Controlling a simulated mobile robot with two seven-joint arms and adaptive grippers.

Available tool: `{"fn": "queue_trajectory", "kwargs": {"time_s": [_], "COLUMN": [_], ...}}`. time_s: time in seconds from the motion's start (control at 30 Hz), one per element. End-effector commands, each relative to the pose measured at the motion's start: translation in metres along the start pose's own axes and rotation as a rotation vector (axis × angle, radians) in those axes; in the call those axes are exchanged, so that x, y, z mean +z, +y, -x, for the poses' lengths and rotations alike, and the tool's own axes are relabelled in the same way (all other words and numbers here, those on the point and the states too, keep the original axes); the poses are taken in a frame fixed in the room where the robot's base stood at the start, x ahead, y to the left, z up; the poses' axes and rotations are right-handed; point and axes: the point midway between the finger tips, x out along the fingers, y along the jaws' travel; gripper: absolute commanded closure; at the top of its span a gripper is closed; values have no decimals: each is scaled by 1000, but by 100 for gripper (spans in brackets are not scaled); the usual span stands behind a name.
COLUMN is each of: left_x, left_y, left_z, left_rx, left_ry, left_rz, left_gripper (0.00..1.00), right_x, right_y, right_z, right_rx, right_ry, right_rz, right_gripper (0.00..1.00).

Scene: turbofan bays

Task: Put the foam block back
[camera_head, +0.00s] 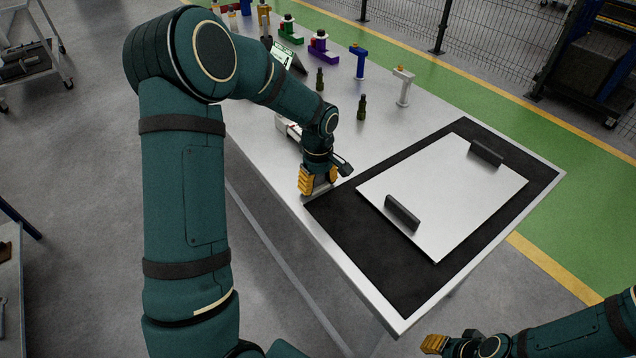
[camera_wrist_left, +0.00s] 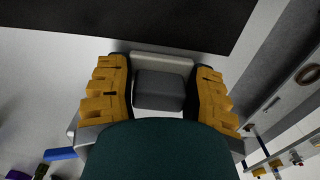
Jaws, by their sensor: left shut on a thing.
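My left gripper (camera_head: 317,181) is at the near left edge of the table, beside the corner of the black mat. In the left wrist view its yellow fingers (camera_wrist_left: 160,95) stand on either side of a dark grey foam block (camera_wrist_left: 160,90) and are shut on it. A lighter grey piece (camera_wrist_left: 150,62) shows just beyond the block, close to the mat's edge. In the head view the block is mostly hidden by the fingers. I cannot tell whether it touches the table. My right gripper (camera_head: 437,344) is low at the lower right, off the table; its opening is unclear.
A white panel (camera_head: 445,200) with two dark handles lies on the black mat (camera_head: 330,215). A white box (camera_head: 288,128) is behind my left gripper. Dark bottles (camera_head: 362,108), a blue stand (camera_head: 359,62) and a white stand (camera_head: 403,86) stand farther back on the table (camera_head: 260,140).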

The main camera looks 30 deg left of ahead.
Motion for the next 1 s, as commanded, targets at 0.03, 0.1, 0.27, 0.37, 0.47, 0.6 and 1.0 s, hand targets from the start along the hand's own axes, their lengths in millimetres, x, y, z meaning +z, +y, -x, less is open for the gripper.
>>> {"fn": "queue_trajectory", "kwargs": {"time_s": [0.03, 0.1, 0.27, 0.37, 0.47, 0.6, 1.0], "left_x": [0, 0, 0, 0, 0, 0, -1], "left_y": [0, 0, 0, 0, 0, 0, 1], "left_z": [1, 1, -2, -1, 0, 0, 50], "left_rx": [1, 1, 1, 1, 1, 1, 5], "left_ry": [0, 1, 1, 1, 1, 1, 4], "left_rz": [0, 0, -1, -1, -1, -1, 0], "left_gripper": [78, 78, 78, 20, 20, 20, 20], "right_x": [0, 0, 0, 0, 0, 0, 1], "right_y": [0, 0, 1, 0, 0, 0, -4], "right_z": [0, 1, -2, -1, -1, -1, 12], "right_rx": [0, 0, 0, 0, 0, 0, 0], "right_ry": [0, 0, 1, 1, 1, 1, -5], "right_rz": [0, 0, 0, 0, 0, 0, -1], "right_gripper": [66, 66, 66, 66, 66, 66, 66]}}
